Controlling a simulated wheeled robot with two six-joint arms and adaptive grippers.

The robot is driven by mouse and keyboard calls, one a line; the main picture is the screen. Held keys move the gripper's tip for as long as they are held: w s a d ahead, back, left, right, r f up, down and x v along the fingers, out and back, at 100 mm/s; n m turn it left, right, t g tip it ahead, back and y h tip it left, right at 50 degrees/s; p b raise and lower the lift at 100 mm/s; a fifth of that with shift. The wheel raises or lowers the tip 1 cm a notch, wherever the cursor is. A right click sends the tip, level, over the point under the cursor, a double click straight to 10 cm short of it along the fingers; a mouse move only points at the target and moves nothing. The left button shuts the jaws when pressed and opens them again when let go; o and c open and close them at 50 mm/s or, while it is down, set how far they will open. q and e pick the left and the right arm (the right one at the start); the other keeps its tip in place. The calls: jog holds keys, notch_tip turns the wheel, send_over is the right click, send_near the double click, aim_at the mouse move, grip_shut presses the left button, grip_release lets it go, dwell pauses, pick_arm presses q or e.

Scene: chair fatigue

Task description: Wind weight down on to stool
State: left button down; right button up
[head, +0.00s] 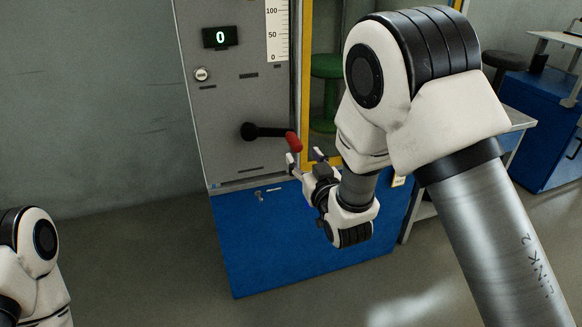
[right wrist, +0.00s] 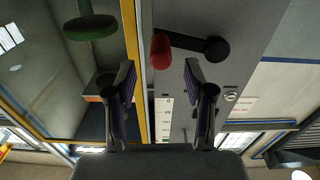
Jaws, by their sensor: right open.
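The crank (head: 262,132) on the grey machine panel has a black arm pointing right and a red knob (head: 293,142) at its end. The knob also shows in the right wrist view (right wrist: 161,50), ahead of the fingertips and between their lines. My right gripper (head: 305,157) is open and empty, just below and right of the knob; I see no clear contact. A green stool (head: 326,66) stands behind the yellow frame and shows upside down in the right wrist view (right wrist: 90,27). My left gripper is out of view.
The panel carries a display (head: 220,37) reading 0, a key lock (head: 202,74) and a white scale (head: 277,30). The yellow frame (head: 306,60) stands right of the crank. Below is the blue base (head: 290,245). The floor in front is clear.

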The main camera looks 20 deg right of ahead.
aim_at(294, 143)
jog(key=w, duration=0.4)
jog(key=w+b, duration=0.1)
jog(key=w, duration=0.2)
jog(key=shift+w+a, duration=0.2)
jog(key=shift+w, duration=0.15)
jog(key=shift+r, duration=0.1)
grip_shut()
